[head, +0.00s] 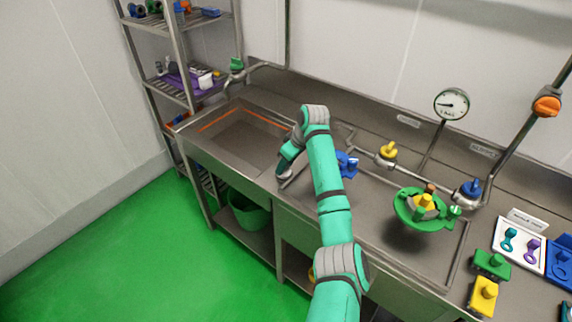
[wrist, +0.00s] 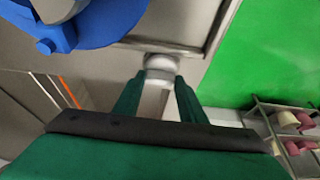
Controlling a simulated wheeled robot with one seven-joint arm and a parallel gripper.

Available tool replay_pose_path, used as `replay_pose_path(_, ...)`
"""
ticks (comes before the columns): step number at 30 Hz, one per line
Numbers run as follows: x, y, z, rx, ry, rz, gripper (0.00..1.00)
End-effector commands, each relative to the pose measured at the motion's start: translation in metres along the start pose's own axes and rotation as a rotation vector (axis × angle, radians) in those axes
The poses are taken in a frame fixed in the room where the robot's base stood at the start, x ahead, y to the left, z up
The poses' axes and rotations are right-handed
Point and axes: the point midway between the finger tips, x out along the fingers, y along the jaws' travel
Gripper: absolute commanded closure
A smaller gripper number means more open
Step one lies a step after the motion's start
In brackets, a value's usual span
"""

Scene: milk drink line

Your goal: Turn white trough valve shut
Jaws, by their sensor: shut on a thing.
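The white trough valve (wrist: 161,64) shows as a round white knob at the trough's edge in the wrist view. My gripper (wrist: 157,85) has its two dark green fingers on either side of it, shut on it. In the head view my gripper (head: 285,172) is at the front edge of the bench, beside the left trough (head: 240,138). The white valve cannot be made out there, and my arm covers part of that area. I cannot tell how far the valve is turned.
A blue part (head: 347,164) lies right of my arm; a large blue part (wrist: 85,28) is close in the wrist view. A green round fitting (head: 408,213), yellow valve (head: 387,151) and blue valve (head: 468,189) stand further right. A shelf rack (head: 182,60) stands left.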

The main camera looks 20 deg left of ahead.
Motion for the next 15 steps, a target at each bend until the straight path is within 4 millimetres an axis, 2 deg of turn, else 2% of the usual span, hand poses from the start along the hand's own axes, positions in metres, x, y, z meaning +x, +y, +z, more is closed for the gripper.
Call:
replay_pose_path(8,0.0,-0.0005,-0.001,0.09,0.003,0.041,0.85)
replay_pose_path(15,-0.0003,-0.002,-0.0012,0.267,0.006,0.114,0.85)
